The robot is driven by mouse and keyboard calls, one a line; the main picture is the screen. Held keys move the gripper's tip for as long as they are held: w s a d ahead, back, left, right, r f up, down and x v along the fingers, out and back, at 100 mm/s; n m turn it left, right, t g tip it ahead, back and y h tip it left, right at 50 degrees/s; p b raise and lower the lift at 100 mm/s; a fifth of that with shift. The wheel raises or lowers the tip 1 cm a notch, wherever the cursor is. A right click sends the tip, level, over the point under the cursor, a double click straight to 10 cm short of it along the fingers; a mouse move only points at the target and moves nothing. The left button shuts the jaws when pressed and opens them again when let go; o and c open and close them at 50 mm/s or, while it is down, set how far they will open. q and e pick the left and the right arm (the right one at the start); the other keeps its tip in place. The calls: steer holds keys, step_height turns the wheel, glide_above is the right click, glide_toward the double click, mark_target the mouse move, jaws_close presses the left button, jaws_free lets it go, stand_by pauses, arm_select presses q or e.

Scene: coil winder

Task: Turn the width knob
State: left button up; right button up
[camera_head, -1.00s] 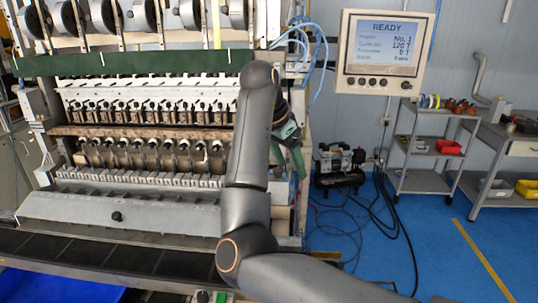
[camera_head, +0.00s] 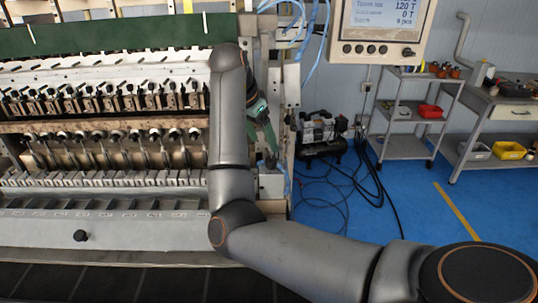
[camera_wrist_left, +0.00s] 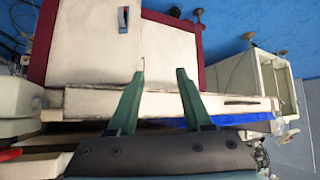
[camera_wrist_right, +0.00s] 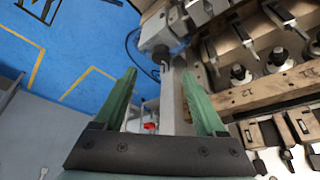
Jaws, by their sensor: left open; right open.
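A round black knob (camera_head: 80,236) sits on the grey front panel of the coil winder (camera_head: 140,228) in the head view; no label shows whether it is the width knob. My right gripper (camera_head: 268,135) is at the machine's right end, partly hidden behind my right arm, well to the right of and above that knob. In the right wrist view the green fingers of my right gripper (camera_wrist_right: 158,78) are apart with nothing between them, near a grey block (camera_wrist_right: 160,35) at the machine's end. My left gripper (camera_wrist_left: 161,75) is open and empty in the left wrist view, facing a white cabinet.
A display screen (camera_head: 384,15) hangs at the upper right. A compressor (camera_head: 320,130) with cables stands on the blue floor. A grey cart (camera_head: 405,147) and a workbench (camera_head: 500,105) are further right. The floor in front of the cart is clear.

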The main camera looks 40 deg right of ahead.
mark_target(271, 159)
steer(key=x, duration=0.7)
steer(key=shift+w+d+f, duration=0.1)
steer(key=shift+d+f, duration=0.05)
steer(key=shift+f, duration=0.15)
steer(key=shift+c, duration=0.4)
jaws_close()
